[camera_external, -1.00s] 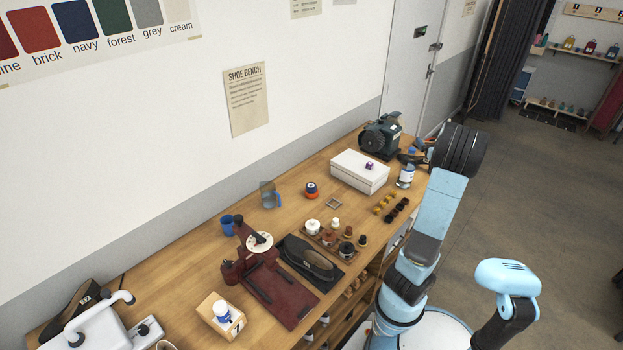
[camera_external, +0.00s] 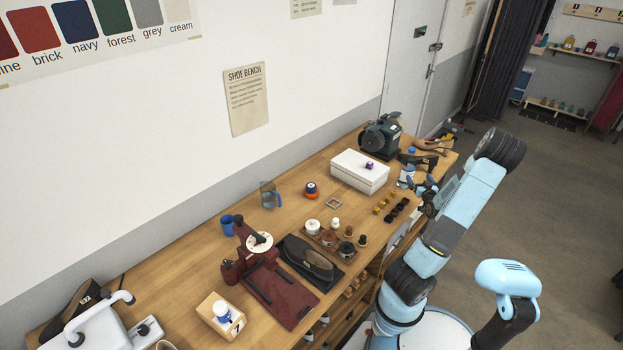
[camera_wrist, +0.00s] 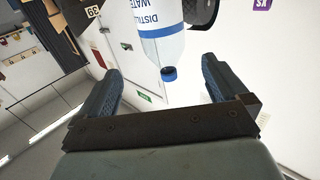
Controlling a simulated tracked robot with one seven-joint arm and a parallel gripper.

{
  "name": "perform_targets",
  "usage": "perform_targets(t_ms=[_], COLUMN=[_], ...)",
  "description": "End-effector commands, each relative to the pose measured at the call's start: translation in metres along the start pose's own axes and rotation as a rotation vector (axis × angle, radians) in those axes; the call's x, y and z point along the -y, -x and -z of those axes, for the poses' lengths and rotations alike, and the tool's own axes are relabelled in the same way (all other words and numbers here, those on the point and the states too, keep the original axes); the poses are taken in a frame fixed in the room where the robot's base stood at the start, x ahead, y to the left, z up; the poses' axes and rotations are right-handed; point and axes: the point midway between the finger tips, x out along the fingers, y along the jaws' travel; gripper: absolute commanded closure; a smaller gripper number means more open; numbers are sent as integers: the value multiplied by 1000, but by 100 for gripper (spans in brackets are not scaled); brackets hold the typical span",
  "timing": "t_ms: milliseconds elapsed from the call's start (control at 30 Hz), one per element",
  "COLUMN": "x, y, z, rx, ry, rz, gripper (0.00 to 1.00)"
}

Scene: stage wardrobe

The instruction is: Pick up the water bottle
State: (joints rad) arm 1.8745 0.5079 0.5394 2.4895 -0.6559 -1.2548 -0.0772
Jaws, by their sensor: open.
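The water bottle (camera_external: 405,178) is clear, with a white and blue label and a blue cap. It stands upright on the bench's right part, beside a white box. In the wrist view the bottle (camera_wrist: 163,40) appears inverted, its cap between and a little beyond the line of my fingers. My gripper (camera_external: 427,188) is at the front side of the bottle, partly overlapping it in the outside view. In the wrist view my gripper (camera_wrist: 161,78) has its two fingers wide apart with nothing gripped. Contact with the bottle cannot be told.
A green motor-like machine (camera_external: 381,137) stands behind. A dark shoe-like object (camera_external: 418,161) lies right of the bottle. Small yellow and dark pieces (camera_external: 385,204) lie in front.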

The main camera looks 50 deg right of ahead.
Motion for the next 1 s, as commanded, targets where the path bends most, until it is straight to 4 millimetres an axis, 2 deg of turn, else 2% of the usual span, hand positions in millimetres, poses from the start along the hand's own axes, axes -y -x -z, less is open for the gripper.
perform_targets(t_ms=[133,500,767,1000], x=[0,1,1,5], y=[-15,-74,-89,-117], z=[-1,-1,-2,-6], rx=[-1,-1,0,-1], ry=[-1,-1,-2,-3], rz=[1,2,0,0], gripper=[0,0,0,0])
